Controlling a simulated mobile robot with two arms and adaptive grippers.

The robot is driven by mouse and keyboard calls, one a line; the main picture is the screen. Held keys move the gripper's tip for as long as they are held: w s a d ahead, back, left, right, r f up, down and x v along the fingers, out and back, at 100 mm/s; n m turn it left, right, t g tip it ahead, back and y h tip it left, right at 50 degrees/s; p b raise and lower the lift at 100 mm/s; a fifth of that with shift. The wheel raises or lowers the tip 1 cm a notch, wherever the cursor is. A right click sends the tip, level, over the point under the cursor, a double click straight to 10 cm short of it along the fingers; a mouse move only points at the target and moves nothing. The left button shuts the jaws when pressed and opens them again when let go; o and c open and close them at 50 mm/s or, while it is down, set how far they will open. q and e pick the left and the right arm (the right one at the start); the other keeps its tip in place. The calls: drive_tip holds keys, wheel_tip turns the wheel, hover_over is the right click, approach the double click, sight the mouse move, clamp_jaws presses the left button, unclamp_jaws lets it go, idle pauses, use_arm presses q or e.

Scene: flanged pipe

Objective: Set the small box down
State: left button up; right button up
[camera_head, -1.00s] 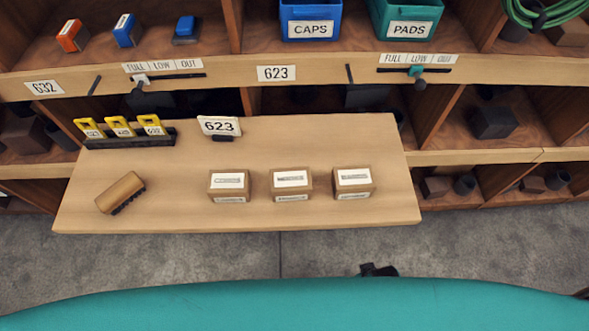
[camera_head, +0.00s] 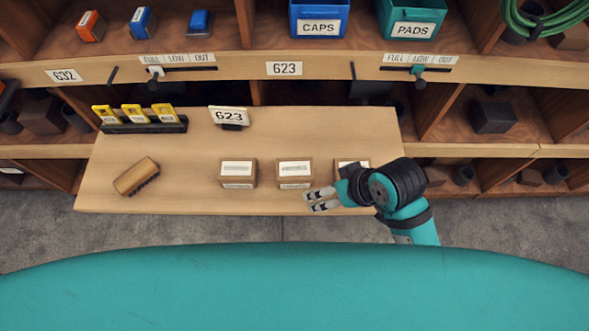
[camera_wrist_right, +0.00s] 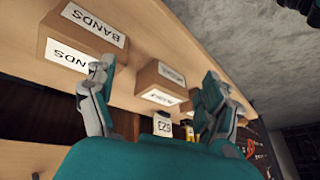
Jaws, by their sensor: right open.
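Three small brown boxes with white labels stand in a row on the wooden board: the left one (camera_head: 238,174), the middle one (camera_head: 294,174) and the right one (camera_head: 346,164). The right one is partly hidden by my right gripper (camera_head: 320,200). That gripper is open and empty, at the boxes' near side, close to the middle and right boxes. In the right wrist view its spread fingers (camera_wrist_right: 157,76) show a box labelled BANDS (camera_wrist_right: 85,42) beside the left finger and another box (camera_wrist_right: 160,88) farther off between them. My left gripper is not in view.
A brown block with a dark underside (camera_head: 136,176) lies at the board's left. Yellow tags in a black holder (camera_head: 142,119) and a 623 sign (camera_head: 230,117) stand at the back. Shelves with blue CAPS (camera_head: 318,20) and green PADS (camera_head: 411,20) bins rise behind. The board's centre is clear.

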drive_tip(key=w+a+r+n+g+y, duration=0.1)
drive_tip(key=w+a+r+n+y, duration=0.15)
drive_tip(key=a+r+n, duration=0.5)
drive_tip(key=n+g+h, duration=0.3)
drive_tip(key=n+h, duration=0.2)
drive_tip(key=h, duration=0.2)
approach(294, 168)
drive_tip(key=shift+y, duration=0.25)
drive_tip(key=f+p, duration=0.2)
drive_tip(key=f, duration=0.3)
drive_tip(key=shift+d+f+p, duration=0.2)
drive_tip(key=shift+f+p, duration=0.05)
drive_tip(key=shift+p, duration=0.1)
drive_tip(key=f, duration=0.1)
drive_tip(key=f+p, duration=0.1)
drive_tip(key=f, duration=0.2)
drive_tip(key=shift+s+d+f+p, duration=0.1)
drive_tip(key=shift+s+p, duration=0.15)
drive_tip(key=shift+p, duration=0.1)
drive_tip(key=shift+f, duration=0.55)
drive_tip(key=shift+r, duration=0.1)
drive_tip(key=c, duration=1.7)
